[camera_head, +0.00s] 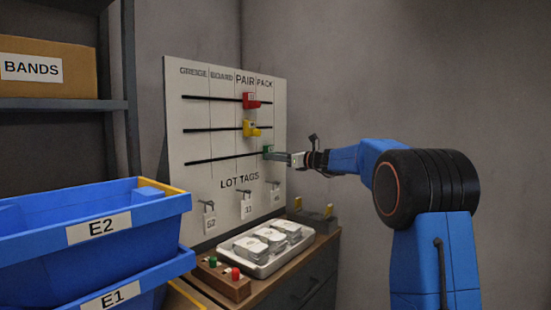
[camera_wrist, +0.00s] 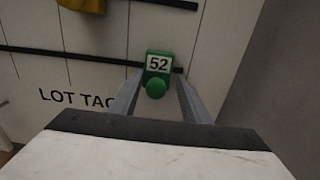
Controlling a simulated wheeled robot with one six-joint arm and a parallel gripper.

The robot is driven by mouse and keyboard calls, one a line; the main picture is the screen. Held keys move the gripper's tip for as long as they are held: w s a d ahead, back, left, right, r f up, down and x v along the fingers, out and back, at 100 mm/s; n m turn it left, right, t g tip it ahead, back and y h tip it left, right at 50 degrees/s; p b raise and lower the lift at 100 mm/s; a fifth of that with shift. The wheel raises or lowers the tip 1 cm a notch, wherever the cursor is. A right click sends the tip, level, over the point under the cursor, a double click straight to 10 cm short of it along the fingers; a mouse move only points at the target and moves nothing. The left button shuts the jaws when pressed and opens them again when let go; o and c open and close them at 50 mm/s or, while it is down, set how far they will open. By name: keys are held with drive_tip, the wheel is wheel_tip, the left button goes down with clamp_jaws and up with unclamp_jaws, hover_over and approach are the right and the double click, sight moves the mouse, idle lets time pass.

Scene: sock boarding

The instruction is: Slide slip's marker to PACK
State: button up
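The status board (camera_head: 210,165) has columns GREIGE, BOARD, PAIR and PACK and dark rails. The green marker (camera_head: 267,150) is on the lowest rail, under PACK. It also shows in the wrist view (camera_wrist: 157,70), labelled 52, with a round green knob. My gripper (camera_head: 285,156) is at this marker. In the wrist view its fingers (camera_wrist: 158,92) stand on either side of the knob, with visible gaps. The red marker (camera_head: 250,101) and yellow marker (camera_head: 250,129) are on the upper rails under PAIR. I cannot make out which item is the slip.
A white tray (camera_head: 262,268) with pale bundles and a wooden button box (camera_head: 222,280) stand on the cabinet below. Blue bins (camera_head: 130,222) are at the left. The grey wall is close on the right.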

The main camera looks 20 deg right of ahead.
drive_tip(key=v, duration=1.7)
drive_tip(key=shift+s, duration=0.2)
drive_tip(key=shift+d, duration=0.1)
drive_tip(key=s+a+f+n+g+h, duration=0.1)
drive_tip(key=s+a+f+n+g, duration=0.1)
drive_tip(key=s+a+f+n, duration=0.45)
drive_tip(key=s+a+f+n+g+h, duration=0.1)
drive_tip(key=s+a+f+n+g, duration=0.15)
drive_tip(key=s+a, duration=0.45)
drive_tip(key=s+a+f+n+g+h, duration=0.1)
drive_tip(key=s+a+f+n+g, duration=0.3)
drive_tip(key=s, duration=0.5)
drive_tip(key=s+d+f+n+h, duration=0.3)
drive_tip(key=s+f+n, duration=0.5)
drive_tip(key=s, duration=0.5)
drive_tip(key=s+d+f+n+g+h, duration=0.1)
drive_tip(key=s+d+f+n+h, duration=0.2)
drive_tip(key=s+f+n, duration=0.4)
drive_tip(key=shift+s+f+n+h, duration=0.4)
drive_tip(key=shift+s+f+h, duration=0.4)
drive_tip(key=shift+s+f, duration=2.5)
